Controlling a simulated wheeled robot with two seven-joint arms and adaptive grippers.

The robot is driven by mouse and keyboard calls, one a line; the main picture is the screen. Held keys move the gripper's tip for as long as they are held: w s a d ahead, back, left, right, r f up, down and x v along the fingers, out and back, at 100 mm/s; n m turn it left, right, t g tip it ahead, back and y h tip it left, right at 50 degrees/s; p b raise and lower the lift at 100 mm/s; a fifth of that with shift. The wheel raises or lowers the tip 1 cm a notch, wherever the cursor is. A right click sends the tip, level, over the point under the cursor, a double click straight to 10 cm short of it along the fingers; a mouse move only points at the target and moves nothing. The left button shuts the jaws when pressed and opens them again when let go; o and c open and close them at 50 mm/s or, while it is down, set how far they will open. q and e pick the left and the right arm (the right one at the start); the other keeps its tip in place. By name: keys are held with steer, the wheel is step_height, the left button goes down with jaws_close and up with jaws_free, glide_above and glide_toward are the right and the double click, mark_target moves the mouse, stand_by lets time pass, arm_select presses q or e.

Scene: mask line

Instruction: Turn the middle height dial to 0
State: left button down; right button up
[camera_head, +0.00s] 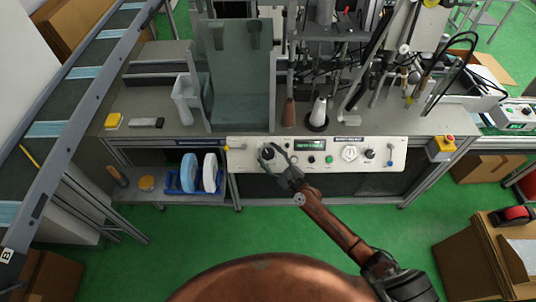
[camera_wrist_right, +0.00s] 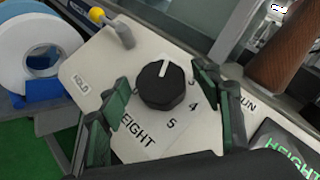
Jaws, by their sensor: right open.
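The black height dial (camera_wrist_right: 160,86) is large in the right wrist view, on a white panel with part of the word HEIGHT and the numbers 3, 4 and 5 visible. In the head view the dial (camera_head: 267,153) is at the left part of the white control panel (camera_head: 330,168). My right gripper (camera_head: 276,152) is open, its green-padded fingers (camera_wrist_right: 152,106) on either side of the dial. Whether they touch it cannot be told. My left gripper is not in view.
A yellow-tipped lever (camera_head: 235,148) is left of the dial. A green-lit display (camera_head: 310,144), coloured buttons, a white round dial (camera_head: 349,153) and another black knob (camera_head: 370,153) are to the right. A clear guard (camera_head: 236,80) stands behind. Blue and white rolls (camera_head: 209,172) sit lower left.

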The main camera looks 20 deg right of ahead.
steer(key=shift+w+a, duration=0.15)
steer(key=shift+w, duration=0.2)
steer(key=shift+c, duration=0.3)
steer(key=c, duration=1.1)
